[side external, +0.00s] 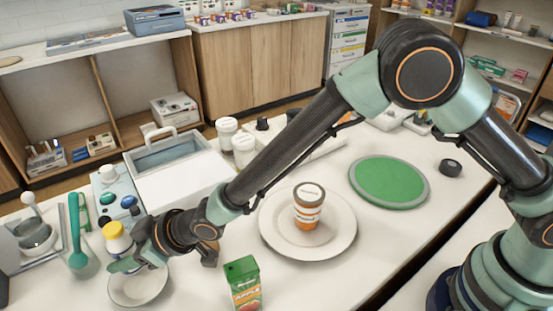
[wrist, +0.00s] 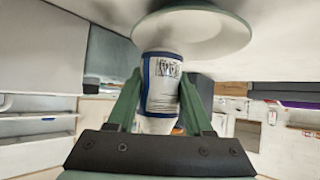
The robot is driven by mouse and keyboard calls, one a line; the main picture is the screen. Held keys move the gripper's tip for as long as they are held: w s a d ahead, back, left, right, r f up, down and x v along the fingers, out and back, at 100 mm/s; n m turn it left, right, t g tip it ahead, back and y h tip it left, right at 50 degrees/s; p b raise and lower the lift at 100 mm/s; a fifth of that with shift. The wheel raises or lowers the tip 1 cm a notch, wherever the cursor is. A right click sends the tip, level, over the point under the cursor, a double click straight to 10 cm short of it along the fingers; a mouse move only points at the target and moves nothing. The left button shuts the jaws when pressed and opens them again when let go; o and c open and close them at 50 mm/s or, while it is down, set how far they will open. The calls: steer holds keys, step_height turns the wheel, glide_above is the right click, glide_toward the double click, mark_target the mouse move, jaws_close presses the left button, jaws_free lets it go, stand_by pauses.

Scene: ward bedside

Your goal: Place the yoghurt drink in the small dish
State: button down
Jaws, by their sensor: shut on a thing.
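The yoghurt drink (wrist: 162,92), white with a blue-edged printed label, is between the two green fingers of my gripper (wrist: 157,100) in the wrist view. My gripper is shut on it. The small dish (wrist: 195,35) is close past its end; whether they touch I cannot tell. In the side view, my gripper (side external: 125,264) is low at the far-left rim of the small white dish (side external: 140,297). A yellow-topped white bottle (side external: 116,238) rises right by the fingers; whether this is the held drink I cannot tell for certain.
A plate (side external: 272,245) with a cup (side external: 308,205) on it is to the right. A juice carton (side external: 243,283) stands in front. A green spoon (side external: 77,240) and a steel pot (side external: 33,235) are at left. A white box (side external: 185,185) is behind. A green round mat (side external: 389,180) lies farther right.

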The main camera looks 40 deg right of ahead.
steer(key=shift+f, duration=0.15)
steer(key=shift+c, duration=1.5)
jaws_free()
